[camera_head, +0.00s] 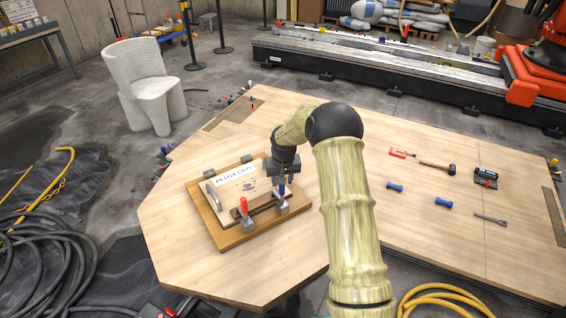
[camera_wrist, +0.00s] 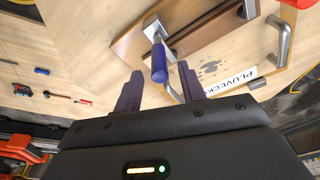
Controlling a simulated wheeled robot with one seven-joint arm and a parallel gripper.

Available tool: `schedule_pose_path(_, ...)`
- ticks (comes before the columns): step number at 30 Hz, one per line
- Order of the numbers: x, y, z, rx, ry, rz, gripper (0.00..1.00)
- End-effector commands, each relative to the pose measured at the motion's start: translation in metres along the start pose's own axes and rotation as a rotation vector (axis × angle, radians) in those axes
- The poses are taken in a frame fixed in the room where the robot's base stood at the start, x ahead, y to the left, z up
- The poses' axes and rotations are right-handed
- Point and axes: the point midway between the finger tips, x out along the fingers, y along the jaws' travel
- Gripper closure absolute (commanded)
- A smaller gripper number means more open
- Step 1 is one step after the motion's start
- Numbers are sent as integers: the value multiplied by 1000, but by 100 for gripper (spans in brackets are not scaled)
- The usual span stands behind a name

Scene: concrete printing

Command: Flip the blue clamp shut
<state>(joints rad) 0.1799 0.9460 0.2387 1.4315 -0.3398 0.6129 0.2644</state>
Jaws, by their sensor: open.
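The blue clamp (camera_head: 282,188) stands at the right corner of a wooden board, its blue handle pointing up. In the wrist view the blue handle (camera_wrist: 159,65) points towards me from its grey metal base (camera_wrist: 154,27). My gripper (camera_wrist: 160,84) is open and empty, just above the clamp. The handle's tip shows between the two fingertips, slightly beyond them; I cannot tell whether they touch. In the head view my gripper (camera_head: 283,168) partly hides the clamp's top.
A red-handled clamp (camera_head: 243,207) stands left of the blue one, by a brown wooden bar (camera_head: 262,204). A lettered panel (camera_head: 235,181) with a grey handle lies on the board (camera_head: 222,238). Loose tools, including a mallet (camera_head: 437,166), lie on the right of the table.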

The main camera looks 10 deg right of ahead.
Motion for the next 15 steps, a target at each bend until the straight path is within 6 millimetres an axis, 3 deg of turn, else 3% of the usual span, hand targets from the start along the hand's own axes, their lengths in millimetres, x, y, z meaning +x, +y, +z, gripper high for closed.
schedule_pose_path(15, -99, 0, 0, 1, 3, 0, 60)
